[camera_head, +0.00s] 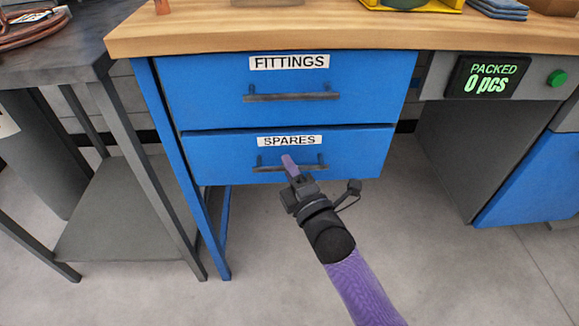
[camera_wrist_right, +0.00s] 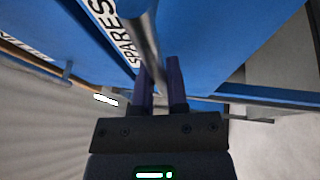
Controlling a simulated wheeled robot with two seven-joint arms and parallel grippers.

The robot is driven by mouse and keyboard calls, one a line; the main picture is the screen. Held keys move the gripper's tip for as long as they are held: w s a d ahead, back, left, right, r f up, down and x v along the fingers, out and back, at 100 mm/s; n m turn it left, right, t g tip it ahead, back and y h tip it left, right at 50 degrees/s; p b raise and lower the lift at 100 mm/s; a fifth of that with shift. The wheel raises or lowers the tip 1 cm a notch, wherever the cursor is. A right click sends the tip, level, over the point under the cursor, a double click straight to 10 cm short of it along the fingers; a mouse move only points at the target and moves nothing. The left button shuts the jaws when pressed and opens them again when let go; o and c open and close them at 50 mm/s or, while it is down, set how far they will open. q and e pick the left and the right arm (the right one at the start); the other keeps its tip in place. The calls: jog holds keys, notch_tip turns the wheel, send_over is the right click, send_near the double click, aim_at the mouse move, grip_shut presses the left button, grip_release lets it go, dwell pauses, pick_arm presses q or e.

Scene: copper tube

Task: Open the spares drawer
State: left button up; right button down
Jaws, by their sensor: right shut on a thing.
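The spares drawer (camera_head: 350,150) is the lower blue drawer under the wooden bench top, with a white SPARES label (camera_head: 289,141). Its front looks flush or nearly flush with the drawer above. Its dark bar handle (camera_head: 312,167) runs across below the label. My right gripper (camera_head: 290,164) reaches the handle from the front, near its middle. In the right wrist view, the purple fingers (camera_wrist_right: 159,78) are closed around the handle bar (camera_wrist_right: 147,42), one on each side. The gripped spot is partly hidden by the fingers. My left gripper is not in view.
The fittings drawer (camera_head: 350,80) above is shut, with its own handle (camera_head: 291,97). A grey metal table (camera_head: 70,80) stands close on the left. A grey cabinet with a PACKED display (camera_head: 487,77) stands right. The floor (camera_head: 250,280) in front is clear.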

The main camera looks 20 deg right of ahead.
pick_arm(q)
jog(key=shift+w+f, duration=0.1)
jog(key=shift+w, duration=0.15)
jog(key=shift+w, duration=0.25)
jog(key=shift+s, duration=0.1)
pick_arm(e)
jog(key=shift+s, duration=0.1)
